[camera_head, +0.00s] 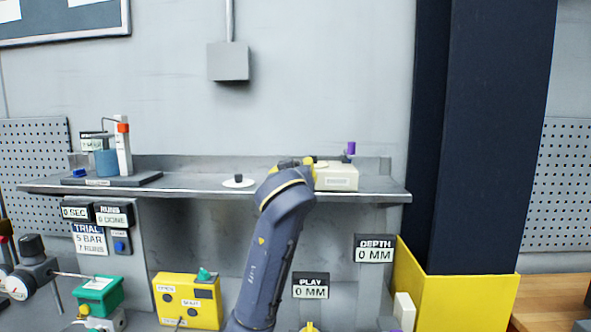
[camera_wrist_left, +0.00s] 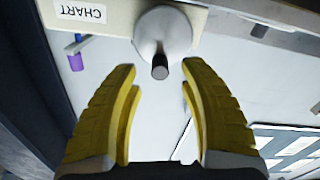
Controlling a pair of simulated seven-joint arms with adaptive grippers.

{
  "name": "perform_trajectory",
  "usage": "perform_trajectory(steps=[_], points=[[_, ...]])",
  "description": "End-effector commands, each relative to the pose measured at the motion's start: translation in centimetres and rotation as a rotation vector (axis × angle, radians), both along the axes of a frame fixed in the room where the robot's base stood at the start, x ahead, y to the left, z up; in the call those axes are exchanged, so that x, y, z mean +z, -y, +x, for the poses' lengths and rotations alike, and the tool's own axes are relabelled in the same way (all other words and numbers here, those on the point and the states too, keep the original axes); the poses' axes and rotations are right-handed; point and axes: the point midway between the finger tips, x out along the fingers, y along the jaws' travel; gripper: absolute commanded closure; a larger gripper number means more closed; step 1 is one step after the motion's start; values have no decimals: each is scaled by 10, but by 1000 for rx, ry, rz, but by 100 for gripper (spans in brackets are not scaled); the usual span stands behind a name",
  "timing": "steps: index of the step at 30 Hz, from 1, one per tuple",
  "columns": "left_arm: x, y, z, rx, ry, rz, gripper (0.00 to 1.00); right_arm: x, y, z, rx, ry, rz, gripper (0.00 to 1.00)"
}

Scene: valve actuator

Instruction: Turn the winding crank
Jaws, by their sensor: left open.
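The winding crank shows in the left wrist view as a pale round disc (camera_wrist_left: 163,30) with a dark grip peg (camera_wrist_left: 160,68) sticking out. It sits on the side of a cream box marked CHART (camera_wrist_left: 115,20); that box also shows on the shelf in the head view (camera_head: 338,178). My left gripper (camera_wrist_left: 158,78) has its yellow fingers spread, with the peg near the gap between the tips and nothing clasped. In the head view my left gripper (camera_head: 300,163) is at the box's left side, and my arm and gripper hide the crank. My right gripper is not in view.
The grey shelf (camera_head: 200,186) carries a white disc with a dark knob (camera_head: 238,181) left of my arm and a stand with a blue vessel (camera_head: 106,162) at the left. A purple-topped post (camera_head: 351,148) rises by the box. A dark column (camera_head: 490,140) stands right.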

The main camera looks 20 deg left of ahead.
Motion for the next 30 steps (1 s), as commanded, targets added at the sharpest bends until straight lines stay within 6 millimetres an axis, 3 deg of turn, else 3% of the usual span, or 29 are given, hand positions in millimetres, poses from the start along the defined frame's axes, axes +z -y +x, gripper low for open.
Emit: perform_trajectory(steps=[9, 22, 30], points=[[0, -5, 25, -1, 1, 0, 57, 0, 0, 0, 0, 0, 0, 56], [0, -6, 28, -1, 0, 0, 57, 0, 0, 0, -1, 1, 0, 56], [0, -6, 28, -1, 0, 0, 88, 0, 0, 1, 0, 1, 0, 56]])
